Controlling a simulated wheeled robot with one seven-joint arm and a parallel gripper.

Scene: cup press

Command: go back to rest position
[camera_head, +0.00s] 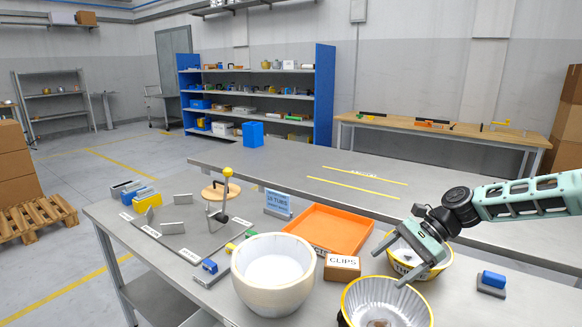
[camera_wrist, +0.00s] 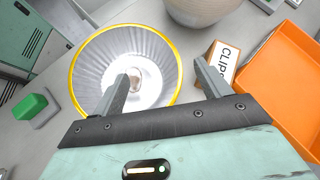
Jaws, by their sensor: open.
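My gripper (camera_head: 392,262) is open above the metal table at the right, over the two fluted metal bowls. In the wrist view its fingers (camera_wrist: 165,85) are spread apart with nothing between them. One finger overlaps the yellow-rimmed silver bowl (camera_wrist: 95,55) in that view, and the other is beside the CLIPS box (camera_wrist: 222,62). In the head view my arm comes in from the right edge and partly hides the rear bowl (camera_head: 438,270). The front bowl (camera_head: 362,300) stands below and left of it. I cannot tell whether a finger touches a bowl.
A large cream bowl (camera_head: 247,284), the CLIPS box (camera_head: 341,267) and an orange tray (camera_head: 345,224) stand left of my gripper. A press (camera_head: 222,207) with a yellow knob stands farther left. A blue block (camera_head: 493,280) lies at the right. The rear table (camera_head: 300,172) is mostly clear.

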